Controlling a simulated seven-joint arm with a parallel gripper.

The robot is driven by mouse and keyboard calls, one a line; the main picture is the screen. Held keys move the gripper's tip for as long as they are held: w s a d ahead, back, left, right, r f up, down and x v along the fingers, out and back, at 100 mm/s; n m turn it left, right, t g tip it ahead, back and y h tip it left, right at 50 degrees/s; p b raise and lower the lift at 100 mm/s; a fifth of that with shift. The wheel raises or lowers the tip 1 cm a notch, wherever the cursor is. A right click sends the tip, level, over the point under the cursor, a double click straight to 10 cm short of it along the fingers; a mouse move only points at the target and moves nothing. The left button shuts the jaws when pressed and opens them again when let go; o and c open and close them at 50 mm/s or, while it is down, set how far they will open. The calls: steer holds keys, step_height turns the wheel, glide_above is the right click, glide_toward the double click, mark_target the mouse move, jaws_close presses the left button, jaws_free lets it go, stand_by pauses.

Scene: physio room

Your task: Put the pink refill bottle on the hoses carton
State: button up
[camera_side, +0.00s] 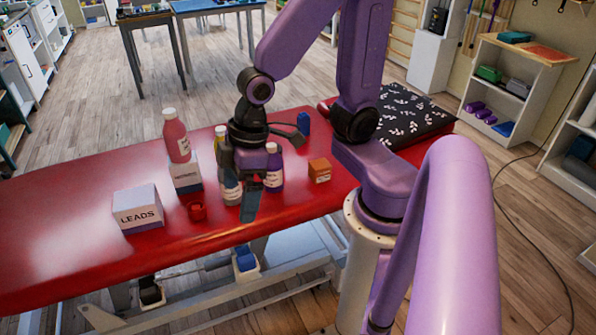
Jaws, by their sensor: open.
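The pink refill bottle (177,139) has a white cap and stands upright on top of a small white-and-grey carton (186,184). That carton's label is too small to read for sure, so I cannot tell whether it is the hoses carton. My gripper (246,195) points down to the right of the pink bottle, apart from it. It is open, and I see nothing held in it. It partly hides a pale bottle with a yellow top (221,134) and stands close to a purple bottle (274,168).
A larger white carton marked LEADS (138,209) sits at left on the red treatment table (60,235). An orange box (320,170) and a blue object (303,123) are at right. The table's left part is clear.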

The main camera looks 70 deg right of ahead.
steer(key=s+d+r+n+g+h, duration=0.1)
steer(key=s+d+r+n+h, duration=0.1)
steer(key=s+d, duration=0.3)
steer(key=s+r+n, duration=0.1)
steer(key=s, duration=0.3)
steer(key=shift+s+g, duration=0.3)
